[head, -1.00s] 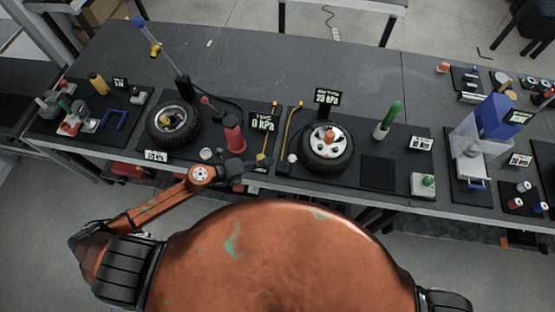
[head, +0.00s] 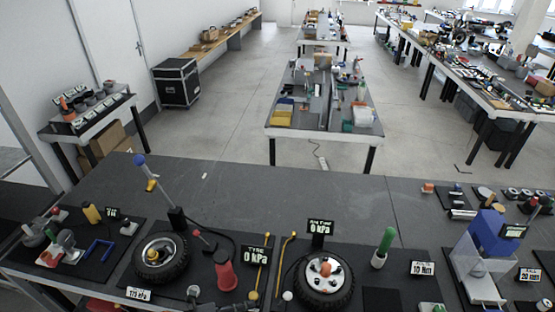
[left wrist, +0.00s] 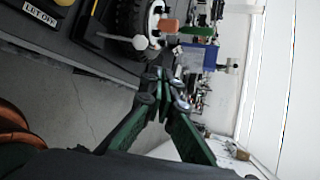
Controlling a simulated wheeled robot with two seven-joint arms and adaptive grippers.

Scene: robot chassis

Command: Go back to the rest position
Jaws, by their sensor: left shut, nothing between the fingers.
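My left gripper (left wrist: 165,88) shows in the left wrist view with its green fingers brought together and nothing between them. It is above the floor, in front of the bench edge, with a wheel (left wrist: 130,18) beyond its tips. In the head view only a small dark part of what looks like this gripper (head: 240,306) shows at the bottom edge, near the red pump body. The rest of my left arm is out of that view. My right gripper is in neither view.
The dark bench (head: 290,195) crosses the foreground. It carries a left wheel (head: 150,268), a red pump body (head: 226,276), a right wheel (head: 312,290), a green-handled tool (head: 384,247) and a blue box (head: 490,230).

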